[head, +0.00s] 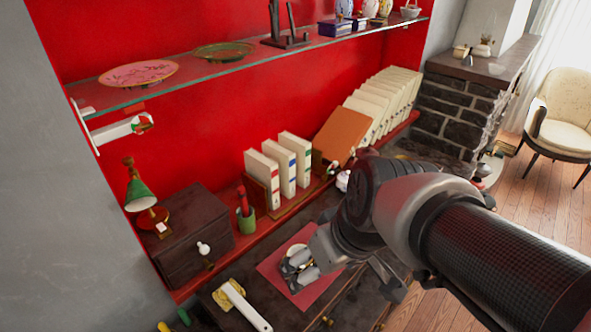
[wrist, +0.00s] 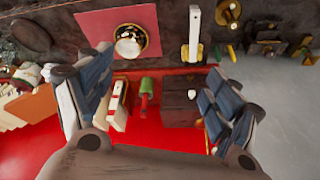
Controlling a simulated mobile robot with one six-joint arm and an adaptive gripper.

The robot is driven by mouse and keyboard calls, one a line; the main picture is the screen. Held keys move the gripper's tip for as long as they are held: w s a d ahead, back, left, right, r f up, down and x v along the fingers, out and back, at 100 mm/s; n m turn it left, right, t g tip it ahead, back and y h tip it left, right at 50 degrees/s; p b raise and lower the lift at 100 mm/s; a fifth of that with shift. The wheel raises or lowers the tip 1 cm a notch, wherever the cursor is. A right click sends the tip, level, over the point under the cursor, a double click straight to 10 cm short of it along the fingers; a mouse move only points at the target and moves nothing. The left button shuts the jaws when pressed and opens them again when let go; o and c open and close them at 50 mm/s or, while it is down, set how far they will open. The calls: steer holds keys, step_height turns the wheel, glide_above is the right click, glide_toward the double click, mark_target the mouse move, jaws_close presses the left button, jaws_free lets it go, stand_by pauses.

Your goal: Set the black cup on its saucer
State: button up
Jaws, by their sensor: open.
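A round dark-rimmed piece with a pale middle (wrist: 130,40) lies on the red mat (wrist: 93,22) in the wrist view. I cannot tell whether it is the saucer, the black cup, or both together. In the head view the red mat (head: 270,267) lies on the dark cabinet top, and my gripper (head: 291,272) hides much of what is on it. My gripper is open and empty above the mat; its spread fingers (wrist: 158,64) frame the wrist view. A dark oval piece (wrist: 30,37) shows at the far left there; I cannot make out what it is.
A white-handled tool (head: 240,303) lies left of the mat. A small dark drawer box (head: 195,240), a green lamp (head: 141,195), a green pen pot (head: 246,220) and white binders (head: 263,175) stand behind. A glass shelf (head: 235,68) runs above.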

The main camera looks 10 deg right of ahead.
steer(key=s+d+r+m+h, duration=0.1)
steer(key=s+d+m, duration=0.1)
steer(key=s, duration=0.5)
steer(key=shift+s+r+m+t, duration=0.25)
steer(key=shift+s+m+t, duration=0.05)
steer(key=shift+s+m, duration=0.1)
